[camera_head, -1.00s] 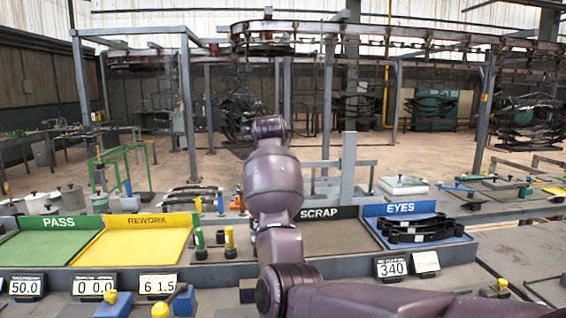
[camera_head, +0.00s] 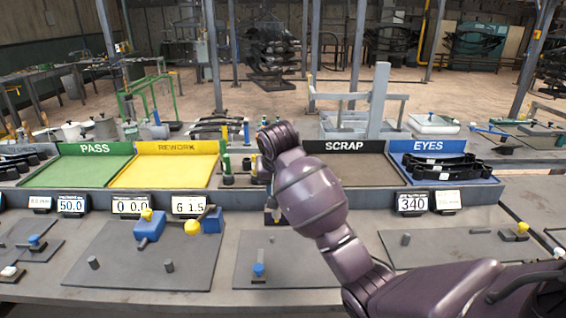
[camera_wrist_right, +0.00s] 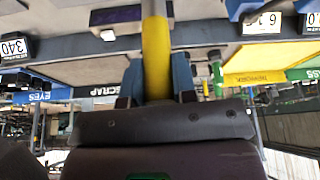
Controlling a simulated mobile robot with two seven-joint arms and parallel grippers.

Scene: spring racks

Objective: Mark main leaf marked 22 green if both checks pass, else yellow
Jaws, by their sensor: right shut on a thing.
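My right gripper (camera_wrist_right: 155,82), with blue fingers, is shut on a yellow marker-like stick (camera_wrist_right: 156,45) in the right wrist view, which shows the scene upside down. In the head view my right arm comes in from the lower right and reaches over the bench, and its own links hide most of the hand. A green marker (camera_head: 227,166) stands upright just left of my right wrist. Several dark curved leaves (camera_head: 440,168) with white labels lie in the blue EYES tray (camera_head: 415,147). I cannot read a 22 on any of them. My left gripper is not in view.
The green PASS tray (camera_head: 85,170), the yellow REWORK tray (camera_head: 165,174) and the brown SCRAP tray (camera_head: 365,172) line the bench. Small displays, including one reading 340 (camera_head: 412,202), stand before them. Grey plates (camera_head: 140,262) with pegs and blue-yellow fixtures lie nearer.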

